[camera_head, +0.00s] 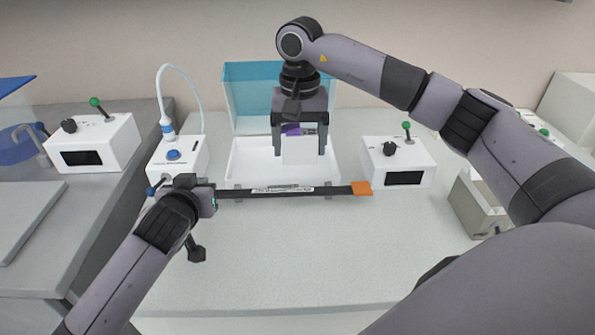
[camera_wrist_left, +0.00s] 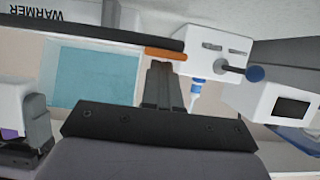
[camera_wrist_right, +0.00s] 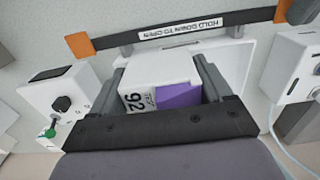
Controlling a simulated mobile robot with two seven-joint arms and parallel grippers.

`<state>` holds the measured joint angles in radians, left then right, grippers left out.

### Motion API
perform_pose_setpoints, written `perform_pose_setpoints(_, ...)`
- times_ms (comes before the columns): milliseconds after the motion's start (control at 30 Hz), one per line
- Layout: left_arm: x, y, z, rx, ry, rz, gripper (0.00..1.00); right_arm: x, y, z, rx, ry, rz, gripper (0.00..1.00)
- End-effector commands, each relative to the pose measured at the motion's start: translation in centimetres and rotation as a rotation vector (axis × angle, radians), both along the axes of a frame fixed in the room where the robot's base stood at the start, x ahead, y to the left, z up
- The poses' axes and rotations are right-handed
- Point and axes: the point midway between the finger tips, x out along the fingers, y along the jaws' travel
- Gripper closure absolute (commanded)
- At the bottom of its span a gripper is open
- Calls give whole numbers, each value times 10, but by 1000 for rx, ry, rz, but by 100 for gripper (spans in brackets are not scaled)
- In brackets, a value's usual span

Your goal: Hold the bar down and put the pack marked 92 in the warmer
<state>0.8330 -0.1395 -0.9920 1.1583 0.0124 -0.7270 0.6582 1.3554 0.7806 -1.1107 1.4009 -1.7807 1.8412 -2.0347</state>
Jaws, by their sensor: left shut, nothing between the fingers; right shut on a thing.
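The warmer (camera_head: 240,160) is a white box with its see-through blue lid (camera_head: 251,85) raised. The black bar (camera_head: 235,193) runs along its front and has a "hold down to open" label. My left gripper (camera_head: 208,194) is shut and empty at the bar's left end. In the left wrist view its fingertips (camera_wrist_left: 165,62) are at the bar's orange end (camera_wrist_left: 166,54); contact is hard to tell. My right gripper (camera_wrist_right: 163,75) is shut on the white and purple pack (camera_wrist_right: 158,68), marked 92, over the warmer's opening. Whether the pack touches the warmer's floor is unclear.
A white box with a blue button and hose (camera_head: 178,155) stands left of the warmer. A white box with a green-tipped lever (camera_head: 398,162) stands right, another (camera_head: 97,143) on the left counter. An open bin (camera_head: 478,205) is farther right. The front counter is clear.

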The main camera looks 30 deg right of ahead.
Motion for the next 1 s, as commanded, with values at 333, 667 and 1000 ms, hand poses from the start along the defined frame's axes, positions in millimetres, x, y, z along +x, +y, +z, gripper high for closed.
perform_pose_setpoints(333,0,2,-3,5,4,4,100,29,-18,-8,-1,1,-2,53)
perform_pose_setpoints(667,0,2,-3,5,4,4,100,58,-34,-16,1,-1,-2,53)
perform_pose_setpoints(1000,0,2,-3,5,4,4,100,71,-43,-21,-2,-1,1,53)
